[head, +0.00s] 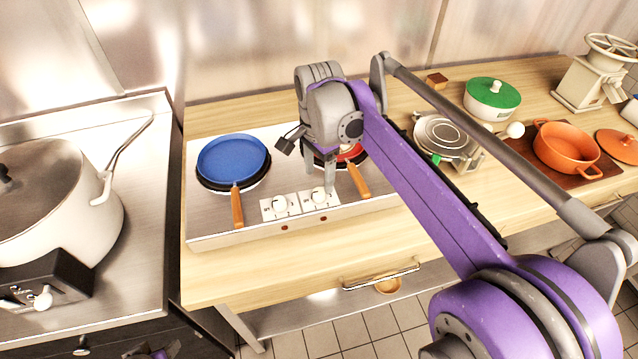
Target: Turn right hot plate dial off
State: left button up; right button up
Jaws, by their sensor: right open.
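The two-burner hot plate (215,232) sits on the wooden counter with two white dials on its front part. The right hot plate dial (319,197) is partly overlapped by a finger of my right gripper (308,168). That gripper is open, fingers downward, just above and behind the dial; I cannot tell whether it touches. The left dial (280,204) is beside it, uncovered. The exact setting of either dial is too small to read. A small purple and dark part of my left arm shows at the bottom edge; its fingers cannot be made out.
A blue pan (232,158) stands on the left burner; a red pan (350,154) on the right one is partly hidden by my gripper. Both wooden handles point forward. A large pot (60,205) stands at left. An orange pot (566,150) and green-lidded pot (492,98) stand right.

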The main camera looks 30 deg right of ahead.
aim_at(319, 191)
notch_tip(319, 191, up, 6)
jog(key=shift+f, duration=0.15)
dwell(0.5)
jog(key=s+a+f+n+t, duration=0.2)
jog(key=s+f+n, duration=0.3)
jog(key=s+a+f+n+t, duration=0.1)
jog(key=s+a+f+n, duration=0.1)
jog(key=s+f+n, duration=0.3)
jog(key=s+a+f+n+t, duration=0.2)
jog(key=s+a+f+n, duration=0.1)
jog(key=s+f+n, duration=0.2)
notch_tip(319, 191, down, 2)
jog(key=shift+s+n+t, duration=0.15)
jog(key=shift+n+t, duration=0.15)
jog(key=shift+n, duration=0.4)
